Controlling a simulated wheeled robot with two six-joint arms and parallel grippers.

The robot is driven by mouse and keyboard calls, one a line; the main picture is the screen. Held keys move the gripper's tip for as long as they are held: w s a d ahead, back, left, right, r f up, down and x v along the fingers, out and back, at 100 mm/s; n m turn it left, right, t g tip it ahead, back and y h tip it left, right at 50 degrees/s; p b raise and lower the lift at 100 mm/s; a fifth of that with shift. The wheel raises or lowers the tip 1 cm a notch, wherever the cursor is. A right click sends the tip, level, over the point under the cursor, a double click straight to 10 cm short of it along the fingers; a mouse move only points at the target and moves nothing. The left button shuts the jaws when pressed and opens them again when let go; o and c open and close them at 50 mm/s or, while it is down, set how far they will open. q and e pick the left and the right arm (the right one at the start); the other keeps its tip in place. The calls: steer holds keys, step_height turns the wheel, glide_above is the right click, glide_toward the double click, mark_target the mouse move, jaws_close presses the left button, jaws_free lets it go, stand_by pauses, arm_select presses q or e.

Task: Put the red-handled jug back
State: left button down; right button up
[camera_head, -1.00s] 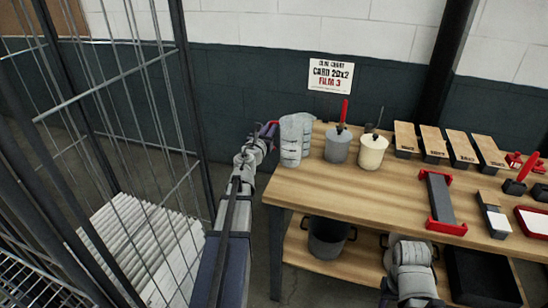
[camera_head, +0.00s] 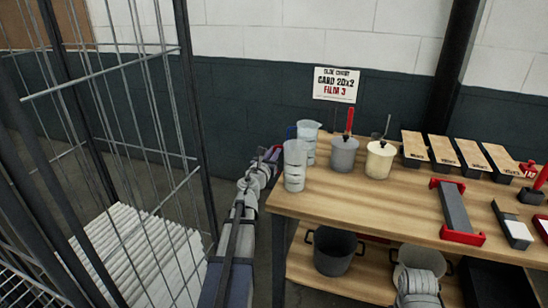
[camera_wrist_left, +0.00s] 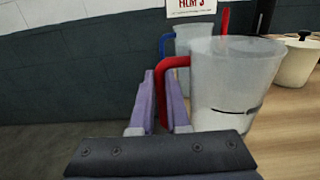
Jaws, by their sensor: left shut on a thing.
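The red-handled jug (camera_head: 294,168) is a clear, upright measuring jug with dark marks, at the left end of the wooden table (camera_head: 370,210). In the left wrist view it fills the right side (camera_wrist_left: 232,90), its red handle (camera_wrist_left: 166,78) at my fingers. My left gripper (camera_head: 273,154) is shut on that handle, from the left of the jug. I cannot tell whether the jug's base touches the tabletop. A similar jug with a blue handle (camera_head: 310,131) stands just behind it and is partly hidden. My right gripper is not in view; only part of my right arm shows at the bottom.
A grey pot (camera_head: 343,156) and a cream pot (camera_head: 379,161) stand right of the jugs. Wooden-topped blocks (camera_head: 442,151) and a red-ended grey bar (camera_head: 456,211) lie farther right. A dark bucket (camera_head: 334,252) is on the lower shelf. A wire cage (camera_head: 120,150) stands left.

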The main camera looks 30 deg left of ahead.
arm_select(q)
steer(key=shift+f, duration=0.1)
steer(key=c, duration=0.9)
jaws_free()
steer(key=shift+r, duration=0.2)
steer(key=v, duration=1.2)
steer(key=shift+r, duration=0.1)
